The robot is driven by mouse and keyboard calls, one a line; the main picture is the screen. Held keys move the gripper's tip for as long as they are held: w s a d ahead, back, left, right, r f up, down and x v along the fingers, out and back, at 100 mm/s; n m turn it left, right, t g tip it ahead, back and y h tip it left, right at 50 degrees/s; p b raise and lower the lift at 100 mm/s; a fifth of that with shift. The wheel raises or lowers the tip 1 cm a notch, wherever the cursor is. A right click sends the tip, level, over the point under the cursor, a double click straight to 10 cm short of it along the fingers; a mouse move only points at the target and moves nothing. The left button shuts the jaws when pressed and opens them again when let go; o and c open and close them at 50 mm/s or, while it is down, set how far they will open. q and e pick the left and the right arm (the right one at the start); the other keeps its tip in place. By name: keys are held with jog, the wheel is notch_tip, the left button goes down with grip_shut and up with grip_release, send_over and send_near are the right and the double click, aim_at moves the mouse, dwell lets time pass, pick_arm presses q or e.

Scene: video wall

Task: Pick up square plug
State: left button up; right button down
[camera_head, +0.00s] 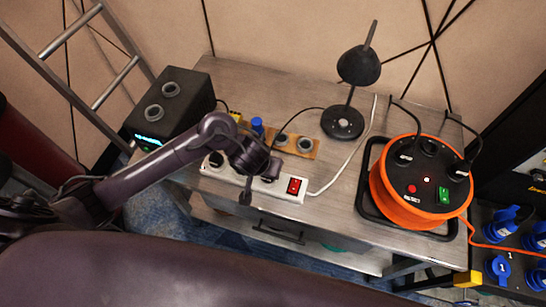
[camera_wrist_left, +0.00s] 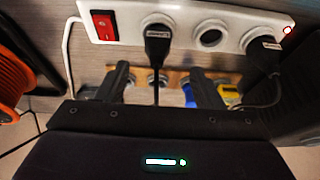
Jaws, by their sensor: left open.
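A white power strip (camera_head: 240,180) with a red switch lies on the table in the head view, partly hidden by my left arm. In the left wrist view the strip (camera_wrist_left: 232,18) runs across the top. A black plug (camera_wrist_left: 158,42) sits in its middle part, with its cord hanging down. A second black plug (camera_wrist_left: 263,50) sits at the strip's right end. I cannot tell for sure which is the square plug. My left gripper (camera_head: 258,178) is over the strip. Its fingers (camera_wrist_left: 158,84) are open, either side of the first plug's cord and short of its body. My right gripper is out of view.
An orange cable reel (camera_head: 425,190) stands at the right, a black lamp (camera_head: 343,122) behind. A black box (camera_head: 172,105) stands at the left. A wooden board (camera_head: 313,147) with round sockets and a blue plug (camera_head: 257,126) lies behind the strip. A white cable crosses the table.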

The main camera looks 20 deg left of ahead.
pick_arm(q)
jog(key=b+x, duration=0.1)
jog(key=x, duration=0.1)
jog(key=b+x, duration=0.1)
jog(key=x, duration=0.1)
jog(key=shift+s+d+f+b, duration=0.1)
jog(key=shift+s+f+b, duration=0.1)
jog(key=shift+b, duration=0.2)
jog(key=b+x, duration=0.1)
jog(key=x, duration=0.1)
jog(key=shift+w+d+f, duration=0.1)
jog(key=shift+w+f, duration=0.35)
jog(key=shift+f, duration=0.05)
jog(key=shift+s+r, duration=0.1)
jog(key=c, duration=1.2)
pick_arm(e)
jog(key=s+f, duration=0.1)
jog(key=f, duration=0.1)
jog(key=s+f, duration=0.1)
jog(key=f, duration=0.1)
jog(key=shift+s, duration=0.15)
